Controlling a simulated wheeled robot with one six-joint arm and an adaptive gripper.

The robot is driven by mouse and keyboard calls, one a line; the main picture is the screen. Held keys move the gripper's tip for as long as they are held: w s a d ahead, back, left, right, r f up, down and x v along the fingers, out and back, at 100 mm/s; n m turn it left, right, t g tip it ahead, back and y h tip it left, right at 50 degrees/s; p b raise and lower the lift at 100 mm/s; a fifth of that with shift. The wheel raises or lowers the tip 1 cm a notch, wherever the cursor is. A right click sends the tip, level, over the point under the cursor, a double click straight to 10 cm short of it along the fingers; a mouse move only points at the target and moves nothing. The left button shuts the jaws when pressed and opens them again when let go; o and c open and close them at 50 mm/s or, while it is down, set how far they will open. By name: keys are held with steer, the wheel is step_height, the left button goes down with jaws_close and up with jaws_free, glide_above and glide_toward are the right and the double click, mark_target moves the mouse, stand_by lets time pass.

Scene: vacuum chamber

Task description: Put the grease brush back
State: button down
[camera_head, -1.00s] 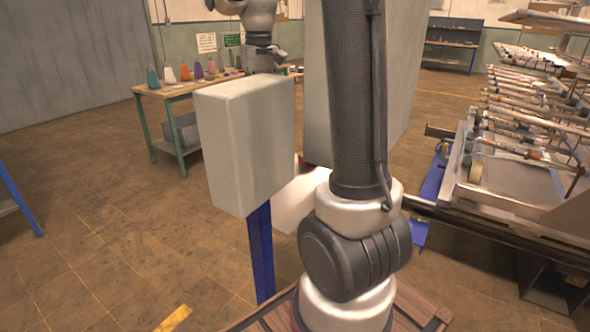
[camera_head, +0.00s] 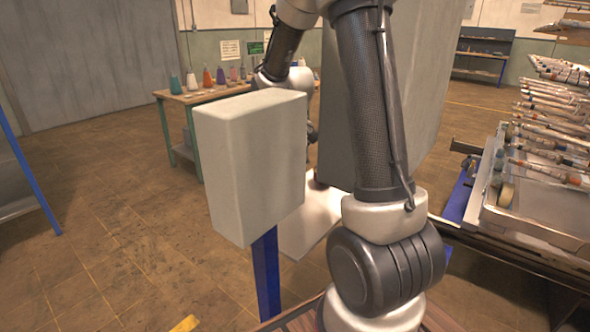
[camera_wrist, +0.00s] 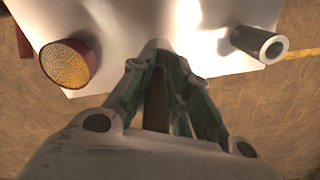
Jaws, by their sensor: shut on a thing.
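My gripper (camera_wrist: 158,75) shows in the wrist view with its green-grey fingers drawn together. A narrow brown piece (camera_wrist: 156,105) shows between the fingers; it looks like the handle of the grease brush, mostly hidden by them. The gripper is over a white surface (camera_wrist: 120,20). In the head view my arm reaches down behind the pale grey box, which hides the gripper and most of what is below it.
On the white surface, a red round thing with a yellow textured face (camera_wrist: 68,63) is left, and a metal tube (camera_wrist: 260,43) right. A pale grey box (camera_head: 250,165) stands on a blue post (camera_head: 266,275). A rack of tubes (camera_head: 550,125) is right; a bottle table (camera_head: 180,97) is behind.

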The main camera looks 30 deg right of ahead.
steer(key=shift+f, duration=0.35)
steer(key=c, duration=1.3)
jaws_free()
steer(key=shift+c, duration=0.2)
step_height(320, 180, up, 12)
steer(key=shift+s+r, duration=0.1)
